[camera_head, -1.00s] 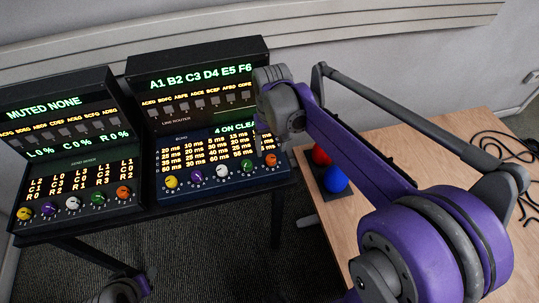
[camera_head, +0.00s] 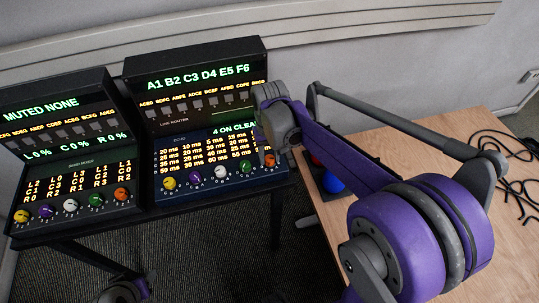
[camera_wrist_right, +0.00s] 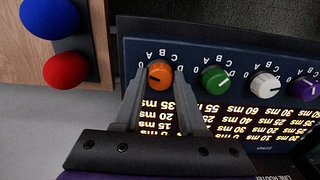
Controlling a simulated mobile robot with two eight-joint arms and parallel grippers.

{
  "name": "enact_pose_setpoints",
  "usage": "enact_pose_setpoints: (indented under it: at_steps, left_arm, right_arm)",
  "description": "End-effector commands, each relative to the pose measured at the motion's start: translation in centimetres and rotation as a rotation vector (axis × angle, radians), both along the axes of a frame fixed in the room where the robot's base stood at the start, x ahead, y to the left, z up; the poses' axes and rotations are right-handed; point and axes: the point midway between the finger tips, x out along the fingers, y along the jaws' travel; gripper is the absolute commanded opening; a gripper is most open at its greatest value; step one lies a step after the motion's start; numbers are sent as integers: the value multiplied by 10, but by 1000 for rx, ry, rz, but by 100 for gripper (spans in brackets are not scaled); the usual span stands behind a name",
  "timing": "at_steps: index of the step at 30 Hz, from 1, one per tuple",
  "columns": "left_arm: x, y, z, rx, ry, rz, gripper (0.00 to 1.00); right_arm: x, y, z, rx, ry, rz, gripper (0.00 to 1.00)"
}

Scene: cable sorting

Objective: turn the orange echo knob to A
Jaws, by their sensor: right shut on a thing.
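The orange echo knob (camera_head: 270,160) is the rightmost knob on the blue echo panel in the head view. In the right wrist view, which shows the panel upside down, the orange knob (camera_wrist_right: 160,73) sits between the two grey fingers. My right gripper (camera_wrist_right: 160,82) is shut on this knob, with one finger on each side. In the head view my right gripper (camera_head: 265,154) reaches down over the panel's right end and partly covers it. A D shows beside the knob in the wrist view; I cannot read which letter the knob's mark points to.
Green (camera_wrist_right: 215,80), white (camera_wrist_right: 265,87) and purple (camera_wrist_right: 309,92) knobs stand in a row beside the orange one. The mixer console (camera_head: 75,170) is to the left. A red ball (camera_wrist_right: 67,70) and a blue ball (camera_wrist_right: 50,17) are by the wooden table (camera_head: 440,150).

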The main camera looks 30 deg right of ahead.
Motion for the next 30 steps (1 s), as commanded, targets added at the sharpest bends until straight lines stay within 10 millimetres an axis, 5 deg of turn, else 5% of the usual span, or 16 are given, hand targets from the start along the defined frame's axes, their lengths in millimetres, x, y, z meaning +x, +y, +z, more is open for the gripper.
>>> enact_pose_setpoints:
  at_steps: [14, 30]
  left_arm:
    - [0, 0, -1, 0, 1, 0, 50]
    - [-2, 0, -7, 0, 3, 0, 50]
  right_arm:
    - [0, 0, 0, 0, 0, -64, 0]
    - [0, 0, 0, 0, 0, -443, 0]
